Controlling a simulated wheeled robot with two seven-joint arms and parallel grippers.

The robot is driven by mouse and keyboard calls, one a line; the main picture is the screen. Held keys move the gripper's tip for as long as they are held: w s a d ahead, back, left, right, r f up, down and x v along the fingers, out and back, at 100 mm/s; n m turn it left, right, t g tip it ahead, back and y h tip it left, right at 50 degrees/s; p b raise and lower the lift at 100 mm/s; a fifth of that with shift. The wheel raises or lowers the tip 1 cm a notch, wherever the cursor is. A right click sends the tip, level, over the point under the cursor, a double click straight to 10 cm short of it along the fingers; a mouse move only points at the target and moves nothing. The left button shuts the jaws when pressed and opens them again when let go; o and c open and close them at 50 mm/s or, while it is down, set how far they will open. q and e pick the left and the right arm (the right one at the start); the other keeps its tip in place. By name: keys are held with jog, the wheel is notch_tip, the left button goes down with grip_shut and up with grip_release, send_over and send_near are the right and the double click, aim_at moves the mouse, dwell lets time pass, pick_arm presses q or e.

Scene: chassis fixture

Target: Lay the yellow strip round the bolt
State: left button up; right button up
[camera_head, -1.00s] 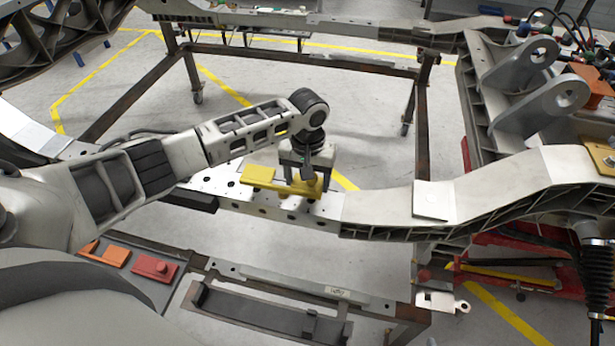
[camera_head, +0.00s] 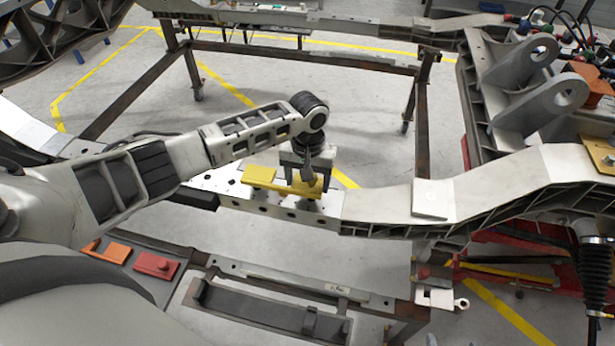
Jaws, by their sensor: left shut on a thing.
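The yellow strip (camera_head: 262,178) lies level at the perforated light-metal chassis rail (camera_head: 270,205), at the middle of the view. My left gripper (camera_head: 306,178) points down and is shut on the strip near its right end. The strip seems to sit on or just above the rail; I cannot tell which. The bolt cannot be made out; the gripper and strip cover that part of the rail. My right gripper is not in view.
An orange plate (camera_head: 108,250) and a red plate (camera_head: 156,265) lie on the lower frame at the left. The rail runs on to the right, up to grey lug brackets (camera_head: 540,95). Open floor shows behind the rail.

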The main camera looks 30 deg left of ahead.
aim_at(307, 185)
pick_arm(q)
jog(key=shift+f+b, duration=0.75)
jog(key=shift+f, duration=1.05)
jog(key=o, duration=1.2)
jog(key=shift+c, duration=0.2)
jog(key=shift+a, duration=0.1)
